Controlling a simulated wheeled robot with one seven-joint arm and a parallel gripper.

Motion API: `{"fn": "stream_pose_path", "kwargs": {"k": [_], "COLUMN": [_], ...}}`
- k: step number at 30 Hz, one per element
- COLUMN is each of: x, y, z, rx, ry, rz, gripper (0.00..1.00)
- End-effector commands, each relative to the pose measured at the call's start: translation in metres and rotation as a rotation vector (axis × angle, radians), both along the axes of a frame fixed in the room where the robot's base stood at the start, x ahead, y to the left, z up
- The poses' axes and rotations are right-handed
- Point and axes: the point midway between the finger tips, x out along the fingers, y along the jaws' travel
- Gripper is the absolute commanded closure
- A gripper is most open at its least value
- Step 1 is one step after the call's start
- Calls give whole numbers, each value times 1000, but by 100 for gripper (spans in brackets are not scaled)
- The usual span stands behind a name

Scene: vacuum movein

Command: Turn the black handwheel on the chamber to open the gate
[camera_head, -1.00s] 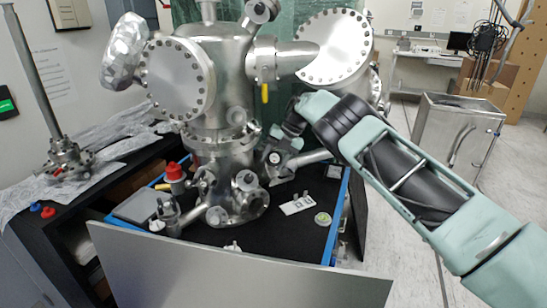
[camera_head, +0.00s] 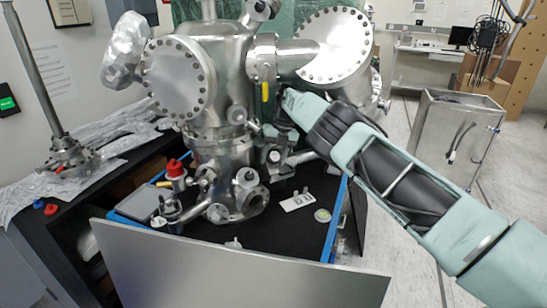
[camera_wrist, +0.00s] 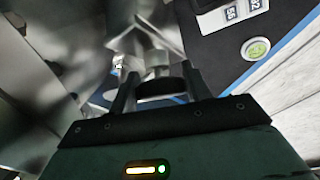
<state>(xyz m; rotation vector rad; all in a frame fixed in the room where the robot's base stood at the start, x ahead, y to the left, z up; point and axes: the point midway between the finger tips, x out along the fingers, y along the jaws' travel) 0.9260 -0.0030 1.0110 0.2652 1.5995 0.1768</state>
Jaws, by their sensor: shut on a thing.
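The black handwheel shows in the wrist view as a dark curved rim (camera_wrist: 163,88) between the two fingers of my gripper (camera_wrist: 158,80). My gripper is shut on it. The rest of the wheel is hidden or blurred there. My forearm comes in from the right and partly covers this spot, so the wheel is not clear in that view. I cannot tell the gate's state.
The chamber stands on a black bench top with a blue edge (camera_head: 332,232). A white labelled plate (camera_head: 298,202) and a small round greenish disc (camera_head: 322,215) lie right of it. A red-capped fitting (camera_head: 175,168) is at left. A steel cabinet (camera_head: 458,135) stands farther right.

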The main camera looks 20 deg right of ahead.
Motion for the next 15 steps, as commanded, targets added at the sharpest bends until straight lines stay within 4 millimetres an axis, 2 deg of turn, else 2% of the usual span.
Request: {"fn": "stream_pose_path", "kwargs": {"k": [3, 4, 6, 15], "x": [-2, -2, -2, -1], "y": [1, 1, 1, 0], "z": [-3, -3, -3, -1], "rx": [1, 1, 1, 6], "ry": [8, 8, 8, 4], "rz": [1, 1, 1, -5], "gripper": [74, 49, 30, 30]}}
